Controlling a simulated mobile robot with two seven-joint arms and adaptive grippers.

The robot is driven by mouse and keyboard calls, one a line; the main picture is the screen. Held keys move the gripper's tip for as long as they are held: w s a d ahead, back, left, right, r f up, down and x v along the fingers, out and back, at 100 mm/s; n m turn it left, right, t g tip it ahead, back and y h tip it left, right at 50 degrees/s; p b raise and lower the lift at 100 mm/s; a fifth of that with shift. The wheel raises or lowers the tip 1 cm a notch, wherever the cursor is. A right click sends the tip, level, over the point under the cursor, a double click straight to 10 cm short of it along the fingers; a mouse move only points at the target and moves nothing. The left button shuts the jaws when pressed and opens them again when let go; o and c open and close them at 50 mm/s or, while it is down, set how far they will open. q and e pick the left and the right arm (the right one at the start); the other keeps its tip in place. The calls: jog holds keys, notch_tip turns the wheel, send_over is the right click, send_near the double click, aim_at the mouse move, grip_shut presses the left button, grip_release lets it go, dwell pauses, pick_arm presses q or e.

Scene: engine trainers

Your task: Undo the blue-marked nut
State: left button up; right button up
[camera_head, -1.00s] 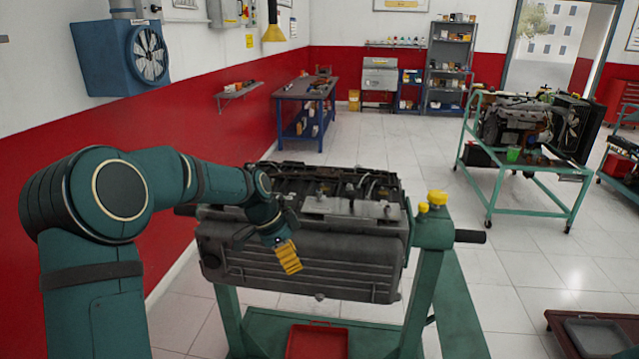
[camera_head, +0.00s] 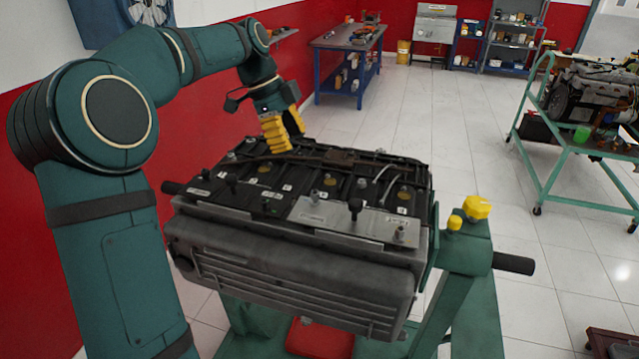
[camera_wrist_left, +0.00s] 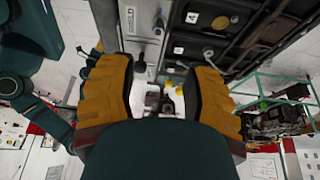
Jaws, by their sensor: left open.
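The engine (camera_head: 290,278) lies on a green stand, its dark top face up with several studs, nuts and plugs. My right gripper is in neither view.
The green stand (camera_head: 462,245) carries yellow knobs (camera_head: 477,207) at the engine's right end. A red tray (camera_head: 320,338) lies below. A second engine (camera_head: 592,95) stands on a green trolley at right. A blue workbench (camera_head: 345,60) is behind. Open tiled floor lies between.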

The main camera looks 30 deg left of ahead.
aim_at(313, 192)
pick_arm(q)
jog(key=b+x, duration=0.1)
jog(key=x, duration=1.1)
jog(key=shift+d+f+b, duration=0.25)
jog(key=shift+f+b, duration=0.05)
jog(key=shift+b, duration=0.05)
jog(key=shift+c, duration=0.4)
jog(key=shift+s, duration=0.1)
grip_shut()
